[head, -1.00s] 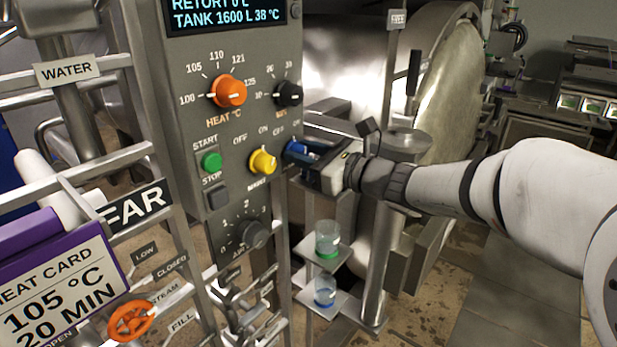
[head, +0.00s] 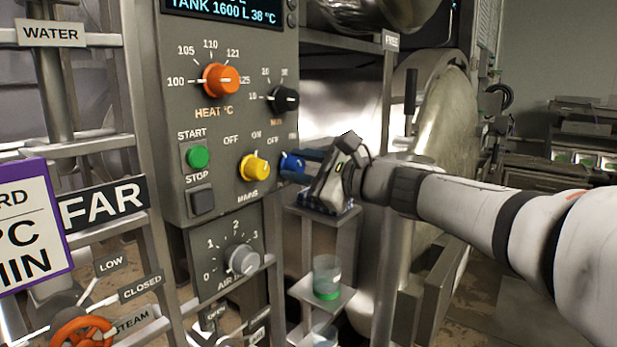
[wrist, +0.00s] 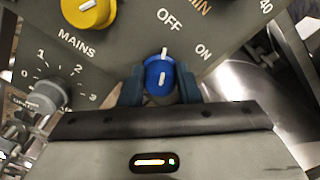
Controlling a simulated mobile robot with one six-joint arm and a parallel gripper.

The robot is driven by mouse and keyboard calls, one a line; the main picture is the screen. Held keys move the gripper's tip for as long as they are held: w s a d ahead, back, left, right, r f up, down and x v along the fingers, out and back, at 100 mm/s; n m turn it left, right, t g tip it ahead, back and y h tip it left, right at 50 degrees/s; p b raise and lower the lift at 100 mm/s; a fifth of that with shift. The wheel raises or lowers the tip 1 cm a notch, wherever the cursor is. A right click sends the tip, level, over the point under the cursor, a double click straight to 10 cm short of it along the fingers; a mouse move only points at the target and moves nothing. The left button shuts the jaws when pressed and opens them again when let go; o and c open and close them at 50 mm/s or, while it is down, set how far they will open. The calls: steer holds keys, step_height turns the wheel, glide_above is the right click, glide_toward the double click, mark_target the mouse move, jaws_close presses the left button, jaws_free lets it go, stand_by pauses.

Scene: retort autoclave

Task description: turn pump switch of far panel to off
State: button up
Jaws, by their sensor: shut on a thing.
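The pump switch is a blue knob (head: 292,164) low on the far panel (head: 222,150), right of the yellow mains knob (head: 255,167). My gripper (head: 300,163) reaches it from the right, with its body rolled. In the wrist view, the two fingers (wrist: 160,88) are shut on either side of the blue knob (wrist: 158,76). The knob's white mark points up toward the OFF label (wrist: 169,22), with the ON label (wrist: 203,52) to its right. The fingers and hand partly hide the knob in the head view.
Above the switch are a black knob (head: 285,99) and the orange heat knob (head: 221,81). The green start button (head: 198,157) and grey air knob (head: 243,260) are close by. A shelf with a clear cup (head: 326,278) stands below my gripper.

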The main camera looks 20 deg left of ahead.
steer(key=shift+r, duration=0.15)
steer(key=o, duration=0.7)
steer(key=shift+s+a, duration=0.1)
steer(key=shift+a, duration=0.15)
steer(key=shift+o, duration=1.4)
steer(key=shift+d, duration=0.1)
steer(key=v, duration=0.7)
steer(key=shift+d+b, duration=0.4)
steer(key=shift+s, duration=0.1)
